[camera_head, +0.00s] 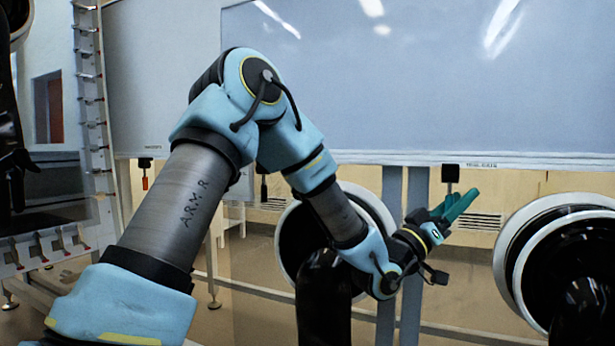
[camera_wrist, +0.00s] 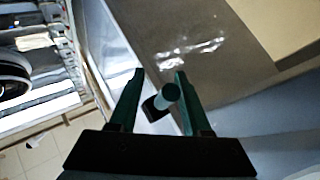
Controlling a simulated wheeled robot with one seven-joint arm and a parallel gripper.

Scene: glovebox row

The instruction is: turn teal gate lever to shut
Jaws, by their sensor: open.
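In the head view my gripper (camera_head: 466,201) is under the lower edge of the large panel, just below a black mount (camera_head: 450,172). The lever cannot be told apart from the green fingers there.
Large round black ports with pale rims stand behind my forearm and at the right (camera_head: 520,260). A rack with hooks (camera_head: 92,100) stands at the left.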

